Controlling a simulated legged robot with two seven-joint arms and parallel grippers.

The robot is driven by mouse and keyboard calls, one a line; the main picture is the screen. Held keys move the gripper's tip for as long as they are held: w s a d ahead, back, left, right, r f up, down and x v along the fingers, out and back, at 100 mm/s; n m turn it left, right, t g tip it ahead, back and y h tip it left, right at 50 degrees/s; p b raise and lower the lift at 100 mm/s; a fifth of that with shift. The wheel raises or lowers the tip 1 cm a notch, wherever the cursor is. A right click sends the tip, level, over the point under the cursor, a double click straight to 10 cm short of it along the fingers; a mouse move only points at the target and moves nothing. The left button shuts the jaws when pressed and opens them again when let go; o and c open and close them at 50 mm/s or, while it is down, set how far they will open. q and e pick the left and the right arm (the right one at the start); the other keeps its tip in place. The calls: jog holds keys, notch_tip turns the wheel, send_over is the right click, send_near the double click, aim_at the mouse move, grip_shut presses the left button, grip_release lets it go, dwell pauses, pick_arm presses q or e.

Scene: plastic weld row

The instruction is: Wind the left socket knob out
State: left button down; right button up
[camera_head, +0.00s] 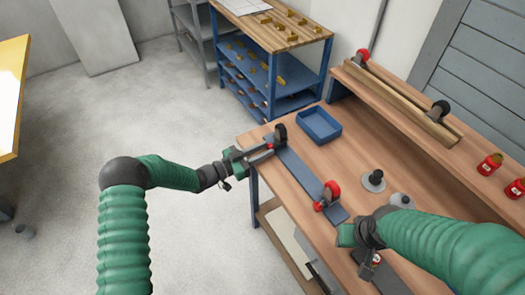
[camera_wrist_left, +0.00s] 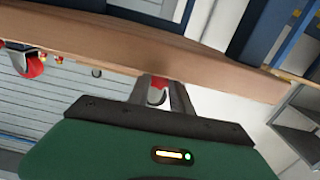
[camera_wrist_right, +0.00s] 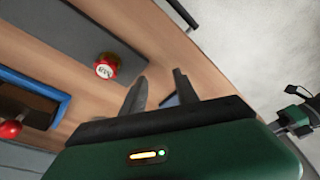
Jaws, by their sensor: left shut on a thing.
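A long blue-grey bar (camera_head: 300,175) lies along the workbench, with a black upright socket (camera_head: 280,132) at its far left end. A small red knob (camera_head: 270,146) sits at that socket, on the side facing my left gripper (camera_head: 262,155). My left gripper is shut on the red knob, which shows between its fingertips in the left wrist view (camera_wrist_left: 157,81). A red-and-black socket piece (camera_head: 328,194) stands at the bar's near end. My right gripper (camera_head: 368,268) is over the near part of the bench; in the right wrist view its fingers (camera_wrist_right: 160,90) are apart with nothing held.
A blue tray (camera_head: 318,124) lies behind the bar. A dark round-based post (camera_head: 374,180) and a grey rounded piece (camera_head: 402,200) stand right of it. A raised shelf (camera_head: 400,110) runs along the back with red jars (camera_head: 490,165). A red-topped item (camera_wrist_right: 107,66) is near my right gripper.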

pick_arm(q)
jog(key=shift+w+r+n, duration=0.1)
jog(key=shift+r+n, duration=0.1)
jog(key=shift+n, duration=0.85)
jog(key=shift+w+r+n, duration=0.1)
jog(key=shift+r+n, duration=0.05)
jog(key=shift+n, duration=0.9)
jog(key=c, duration=1.6)
grip_release()
jog(key=o, duration=0.5)
jog(key=shift+f, duration=0.25)
jog(key=shift+c, duration=0.2)
jog(key=v, duration=1.7)
